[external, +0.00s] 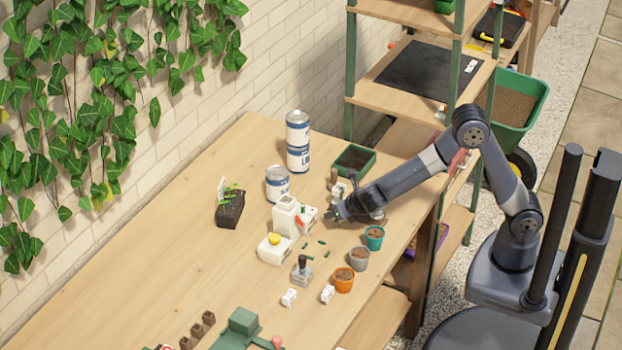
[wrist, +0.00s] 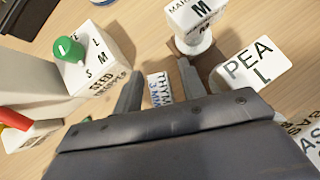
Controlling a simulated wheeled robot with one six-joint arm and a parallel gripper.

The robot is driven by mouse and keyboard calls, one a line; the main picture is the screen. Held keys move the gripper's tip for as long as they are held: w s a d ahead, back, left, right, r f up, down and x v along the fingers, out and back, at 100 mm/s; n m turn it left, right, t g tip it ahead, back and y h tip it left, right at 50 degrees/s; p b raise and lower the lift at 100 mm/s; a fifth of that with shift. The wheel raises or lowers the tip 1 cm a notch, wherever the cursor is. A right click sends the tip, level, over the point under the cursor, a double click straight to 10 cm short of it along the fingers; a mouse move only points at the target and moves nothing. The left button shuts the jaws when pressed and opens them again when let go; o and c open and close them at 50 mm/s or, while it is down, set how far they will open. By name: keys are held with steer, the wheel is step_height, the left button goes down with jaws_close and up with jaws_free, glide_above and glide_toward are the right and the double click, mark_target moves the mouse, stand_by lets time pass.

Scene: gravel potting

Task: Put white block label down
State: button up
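A small white block label (wrist: 160,88) with text starting "THY" lies between the two fingers of my gripper (wrist: 160,78) in the wrist view. The fingers stand apart on either side of it, with narrow gaps that look clear. The lower part of the label is hidden by my gripper body. In the external view my gripper (external: 336,210) is low over the table, right of the white seed hopper (external: 287,217); the label between its fingers cannot be made out there. Other white labels sit close by, one reading "PEA L" (wrist: 250,62) and one with "M" (wrist: 197,13).
The hopper's dial block (wrist: 98,65) with a green knob stands left of my gripper. Several small pots, including a teal pot (external: 374,238) and an orange pot (external: 344,279), stand in front.

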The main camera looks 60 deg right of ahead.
steer(key=shift+r, duration=0.1)
steer(key=shift+r, duration=0.2)
steer(key=p+v, duration=0.1)
steer(key=v, duration=1)
steer(key=shift+s+r, duration=0.25)
steer(key=shift+s, duration=0.05)
steer(key=shift+a, duration=0.15)
